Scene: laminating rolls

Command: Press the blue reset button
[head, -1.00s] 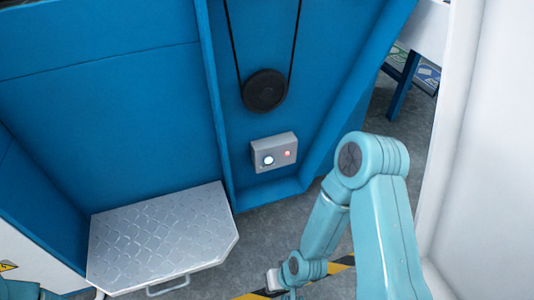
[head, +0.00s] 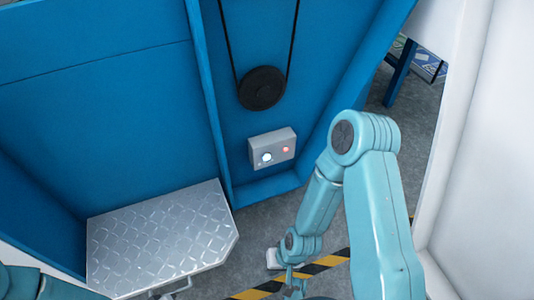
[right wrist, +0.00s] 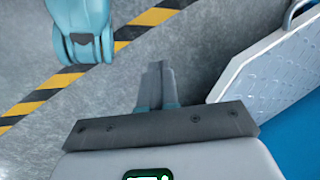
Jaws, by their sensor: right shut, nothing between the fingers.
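A grey control box (head: 283,138) is mounted low on the blue machine panel in the head view. On its front are a round button glowing white-blue (head: 267,157) and a small red light (head: 286,149). My right gripper (head: 293,287) hangs low over the floor at the bottom of the head view, below and apart from the box. In the right wrist view its fingers (right wrist: 158,70) are together with nothing between them. The button and box are not in the wrist view. My left gripper is out of view; only a teal arm part shows at lower left.
A metal tread-plate step (head: 160,240) with a handle stands left of the box, and shows in the wrist view (right wrist: 275,75). A black pulley (head: 262,88) with a belt is above the box. Yellow-black tape (head: 330,261) crosses the floor. A white surface (head: 465,150) stands at right.

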